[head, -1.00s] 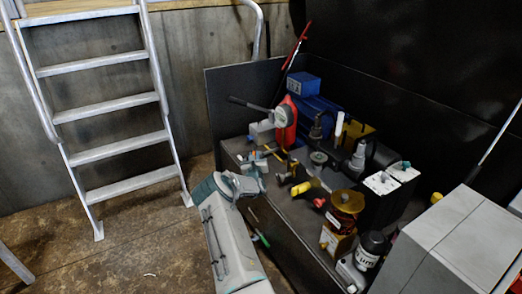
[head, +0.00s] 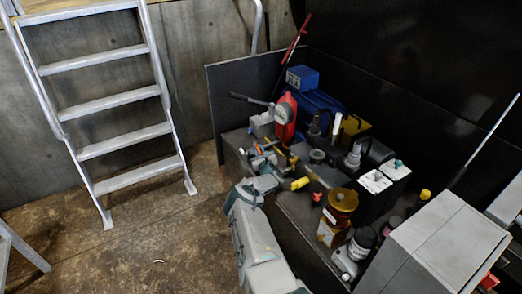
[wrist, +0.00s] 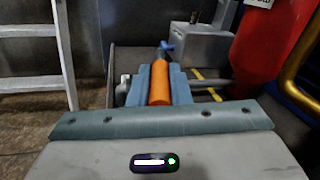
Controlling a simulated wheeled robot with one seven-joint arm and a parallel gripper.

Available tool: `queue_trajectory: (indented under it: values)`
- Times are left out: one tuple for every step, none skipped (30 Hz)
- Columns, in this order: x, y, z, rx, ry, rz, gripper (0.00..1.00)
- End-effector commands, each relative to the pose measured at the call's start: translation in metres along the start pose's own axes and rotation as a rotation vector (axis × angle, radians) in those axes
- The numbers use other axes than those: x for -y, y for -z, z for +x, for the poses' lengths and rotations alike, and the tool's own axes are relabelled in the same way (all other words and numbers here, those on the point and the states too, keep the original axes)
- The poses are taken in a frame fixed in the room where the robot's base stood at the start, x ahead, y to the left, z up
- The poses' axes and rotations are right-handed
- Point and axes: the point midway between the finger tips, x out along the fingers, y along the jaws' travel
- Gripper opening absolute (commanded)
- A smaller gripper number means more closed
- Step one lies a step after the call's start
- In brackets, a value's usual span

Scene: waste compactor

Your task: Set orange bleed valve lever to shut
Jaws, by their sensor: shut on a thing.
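The orange bleed valve lever (wrist: 160,83) shows in the wrist view as a rounded orange handle, lengthwise between my fingers. My gripper (wrist: 159,70) is shut on it, with one blue-grey finger on each side. In the head view my gripper (head: 268,165) reaches in at the left edge of the dark bench (head: 297,208), among small valves and fittings. The lever is mostly hidden there by my gripper and the clutter. Its pivot and valve body are not clear in either view.
A red gauge unit (head: 285,118) stands behind my gripper, and a grey block (wrist: 203,45) is close by. A yellow handle (head: 300,184) and a red handle (head: 316,197) lie to the right. A ladder (head: 120,110) stands left. The floor between is mostly clear.

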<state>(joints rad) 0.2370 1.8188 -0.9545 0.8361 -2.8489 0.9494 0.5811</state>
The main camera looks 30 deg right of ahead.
Motion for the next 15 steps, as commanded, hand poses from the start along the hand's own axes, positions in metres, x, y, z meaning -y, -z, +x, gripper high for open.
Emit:
queue_trajectory:
  values:
    - [0.0001, 0.0002, -0.0001, 0.0, -0.001, 0.0, 0.0]
    - [-0.0001, 0.0002, -0.0001, 0.0, -0.001, 0.0, 0.0]
    - [-0.0002, 0.0002, 0.0, 0.001, -0.001, 0.0, 0.0]
    - [-0.0002, 0.0002, 0.0, 0.001, -0.001, 0.0, 0.0]
    - [-0.0002, 0.0002, 0.0, 0.001, -0.001, 0.0, 0.0]
    - [-0.0002, 0.0002, 0.0001, 0.001, -0.001, 0.0, 0.0]
    - [-0.0001, 0.0001, 0.0001, 0.001, -0.001, 0.0, 0.0]
    - [-0.0001, 0.0001, 0.0001, 0.001, -0.001, 0.0, 0.0]
    - [-0.0001, 0.0, 0.0001, 0.002, -0.001, 0.0, 0.0]
    - [0.0, 0.0, 0.0001, 0.002, -0.001, 0.0, 0.0]
    - [0.0, 0.0, 0.0001, 0.002, -0.001, 0.0, 0.2]
    - [0.0001, -0.0001, 0.0001, 0.002, -0.001, 0.0, 0.31]
    - [0.0001, -0.0001, 0.0001, 0.002, -0.001, 0.0, 0.39]
    - [0.0002, -0.0001, 0.0001, 0.002, -0.001, 0.0, 0.39]
    - [0.0003, -0.0001, 0.0001, 0.002, -0.001, 0.0, 0.39]
